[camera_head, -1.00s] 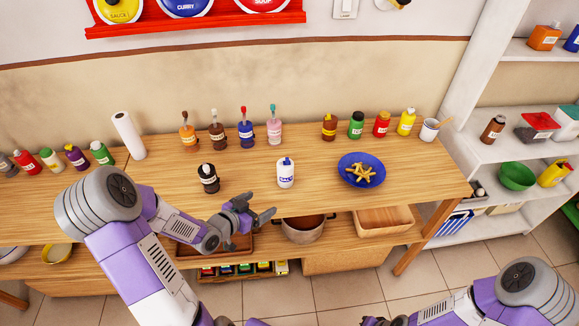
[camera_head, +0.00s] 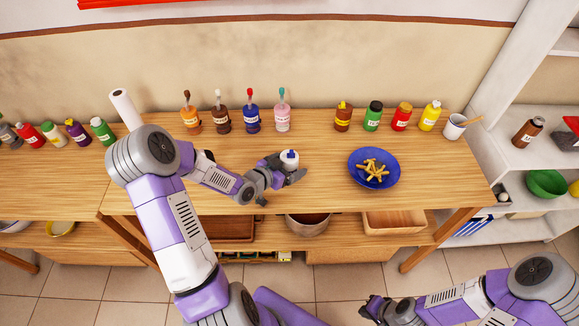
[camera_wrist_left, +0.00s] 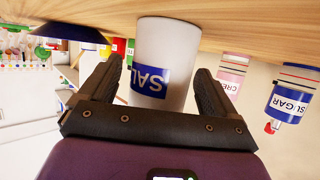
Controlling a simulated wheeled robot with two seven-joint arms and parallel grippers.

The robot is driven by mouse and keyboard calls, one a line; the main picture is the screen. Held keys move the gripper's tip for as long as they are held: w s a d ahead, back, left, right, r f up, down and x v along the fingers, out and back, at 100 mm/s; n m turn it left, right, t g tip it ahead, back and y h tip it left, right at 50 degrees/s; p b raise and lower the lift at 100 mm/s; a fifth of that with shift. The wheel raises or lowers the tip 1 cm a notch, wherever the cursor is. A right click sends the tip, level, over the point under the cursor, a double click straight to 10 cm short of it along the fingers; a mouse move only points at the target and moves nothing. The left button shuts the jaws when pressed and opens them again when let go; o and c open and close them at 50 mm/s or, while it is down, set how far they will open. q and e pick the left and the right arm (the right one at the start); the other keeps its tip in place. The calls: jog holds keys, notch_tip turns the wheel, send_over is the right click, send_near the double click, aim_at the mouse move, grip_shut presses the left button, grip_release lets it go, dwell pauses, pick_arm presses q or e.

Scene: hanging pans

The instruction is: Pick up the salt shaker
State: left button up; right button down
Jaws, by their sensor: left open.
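The salt shaker (camera_head: 290,157) is white with a blue label and blue top. It stands on the wooden table, and my left gripper hides its lower part in the head view. In the left wrist view, which is upside down, the salt shaker (camera_wrist_left: 172,50) stands between the two dark fingers of my left gripper (camera_wrist_left: 160,75). That gripper (camera_head: 284,174) is open, with a finger on either side of the shaker; I cannot tell whether they touch it. My right gripper (camera_head: 374,307) is low, away from the table, and its jaws are too small to judge.
A blue bowl of fries (camera_head: 373,170) stands to the right of the shaker. Several sauce bottles stand along the back, including a pink one (camera_head: 282,119) and a blue one (camera_head: 251,120). A white mug (camera_head: 454,127) is at the right.

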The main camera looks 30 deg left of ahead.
pick_arm(q)
jog(key=shift+c, duration=0.3)
jog(key=c, duration=1.1)
